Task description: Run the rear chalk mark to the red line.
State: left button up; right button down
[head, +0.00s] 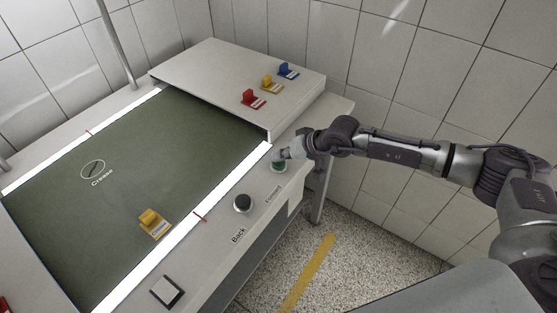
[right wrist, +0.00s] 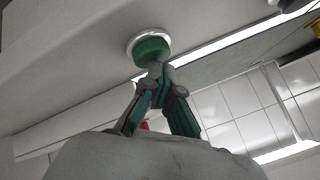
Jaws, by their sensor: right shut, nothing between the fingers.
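A chalk mark (head: 93,170), a circle with a stroke through it and the word "Crease" beside it, lies on the dark green sheet (head: 120,215). Short red lines cross the white edge strips, one at the right (head: 203,217) and one at the far left (head: 90,132). My right gripper (head: 284,156) is shut and empty at the green button (head: 278,168) by the word "Forward". In the right wrist view its fingertips (right wrist: 156,72) meet the green button (right wrist: 150,50) or are very close; I cannot tell whether it is pressed. My left gripper is out of view.
A black button (head: 242,203) sits by the word "Back". A yellow block (head: 151,217) with a label rests on the sheet. Red (head: 251,98), yellow (head: 270,83) and blue (head: 288,71) blocks stand on the raised cover (head: 220,75). A white square switch (head: 166,291) is at the front.

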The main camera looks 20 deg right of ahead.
aim_at(281, 163)
jog(key=shift+r, duration=0.85)
jog(key=shift+r+p, duration=1.1)
jog(key=shift+r, duration=1.45)
